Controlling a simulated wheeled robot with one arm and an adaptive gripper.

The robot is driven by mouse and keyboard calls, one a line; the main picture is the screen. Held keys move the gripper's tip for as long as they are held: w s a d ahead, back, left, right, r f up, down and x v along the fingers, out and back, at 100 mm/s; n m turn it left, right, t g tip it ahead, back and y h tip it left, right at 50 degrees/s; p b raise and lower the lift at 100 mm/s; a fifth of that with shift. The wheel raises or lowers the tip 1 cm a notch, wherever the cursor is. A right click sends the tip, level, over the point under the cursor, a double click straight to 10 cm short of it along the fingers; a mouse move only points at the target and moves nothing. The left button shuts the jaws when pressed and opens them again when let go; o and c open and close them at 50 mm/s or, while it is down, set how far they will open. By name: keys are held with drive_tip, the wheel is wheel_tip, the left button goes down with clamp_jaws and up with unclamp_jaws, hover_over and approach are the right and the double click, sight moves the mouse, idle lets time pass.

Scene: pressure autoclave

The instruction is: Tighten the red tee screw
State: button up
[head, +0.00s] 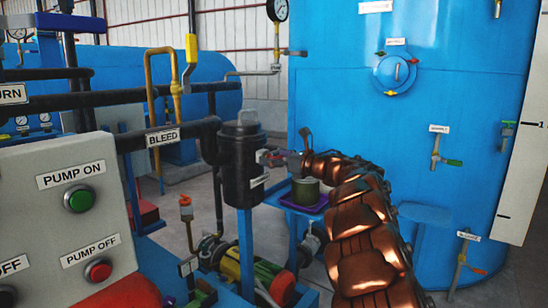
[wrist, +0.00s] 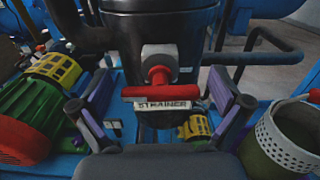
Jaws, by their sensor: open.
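The red tee screw (wrist: 150,91) shows in the middle of the wrist view. Its crossbar lies level, on a short red stem coming out of a grey boss (wrist: 160,55) on the black strainer vessel (wrist: 115,35). The "STRAINER" label is just below the bar. My gripper (wrist: 160,98) is open, with one finger on each side of the bar and clear gaps to both ends. In the head view my gripper (head: 279,158) is at the right side of the strainer vessel (head: 238,165). The screw is too small to make out well there.
A perforated basket (wrist: 285,140) stands close on the right in the wrist view. A green and red pump motor (wrist: 35,120) is at lower left. In the head view a green pot (head: 306,191) stands below my arm, and a big blue tank (head: 340,100) is behind.

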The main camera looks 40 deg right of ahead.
drive_tip(key=c, duration=1.2)
